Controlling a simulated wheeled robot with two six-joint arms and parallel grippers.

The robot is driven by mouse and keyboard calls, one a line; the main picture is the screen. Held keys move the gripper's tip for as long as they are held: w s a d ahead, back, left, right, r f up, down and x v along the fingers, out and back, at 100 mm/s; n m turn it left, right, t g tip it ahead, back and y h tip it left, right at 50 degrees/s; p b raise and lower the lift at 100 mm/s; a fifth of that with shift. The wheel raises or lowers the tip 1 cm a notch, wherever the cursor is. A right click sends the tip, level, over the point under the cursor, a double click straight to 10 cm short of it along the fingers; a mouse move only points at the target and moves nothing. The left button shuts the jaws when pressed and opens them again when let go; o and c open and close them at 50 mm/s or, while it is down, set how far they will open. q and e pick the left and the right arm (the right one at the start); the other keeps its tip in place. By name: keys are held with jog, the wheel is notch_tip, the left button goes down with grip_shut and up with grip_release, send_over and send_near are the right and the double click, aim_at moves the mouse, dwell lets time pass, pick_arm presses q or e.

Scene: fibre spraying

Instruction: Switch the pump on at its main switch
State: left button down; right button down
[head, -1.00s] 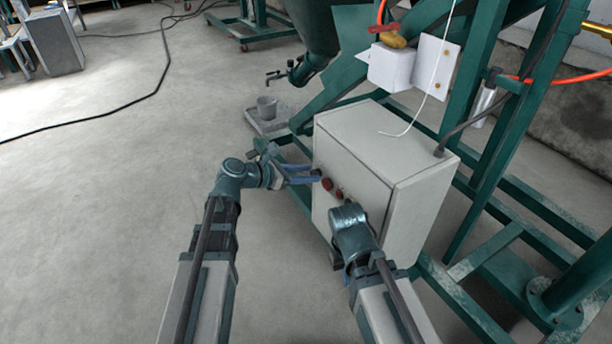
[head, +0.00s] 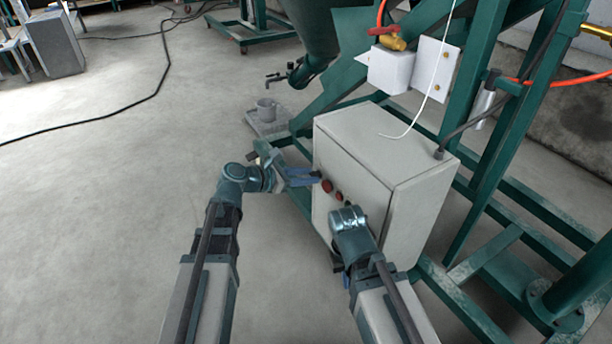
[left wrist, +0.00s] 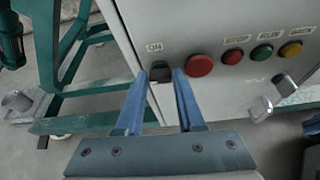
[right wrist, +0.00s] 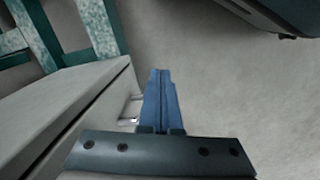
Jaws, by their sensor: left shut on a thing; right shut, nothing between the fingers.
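The pump's control box (head: 345,180) is a light grey cabinet; it also fills much of the left wrist view (left wrist: 215,25). Its front has a black switch knob (left wrist: 160,73) at the left end, under a small label. My left gripper (head: 314,176) is at this knob, its blue fingers (left wrist: 164,78) shut on the knob's two sides. The panel looks tilted in the left wrist view.
Right of the knob are a large red button (left wrist: 199,65), a smaller red one (left wrist: 232,56), a green one (left wrist: 262,52) and a yellow one (left wrist: 290,49). Metal latches or fittings (left wrist: 261,108) sit below them. Green frame beams (head: 500,190) surround the box. The floor at left is open.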

pick_arm(q)
jog(key=shift+s+d+f+m+t+y+b, duration=0.15)
jog(key=shift+m+t+y+b, duration=0.2)
jog(key=shift+m, duration=0.3)
jog(key=shift+s+m+t+y+b, duration=0.1)
jog(key=shift+m+t+b, duration=0.1)
jog(key=shift+m+t, duration=0.35)
jog(key=shift+s+d+f+m+t+y+b, duration=0.15)
jog(key=shift+m+t+y+b, duration=0.15)
jog(key=shift+m, duration=0.4)
jog(key=shift+r, duration=0.15)
jog(key=c, duration=0.8)
grip_release()
jog(key=shift+a, duration=0.1)
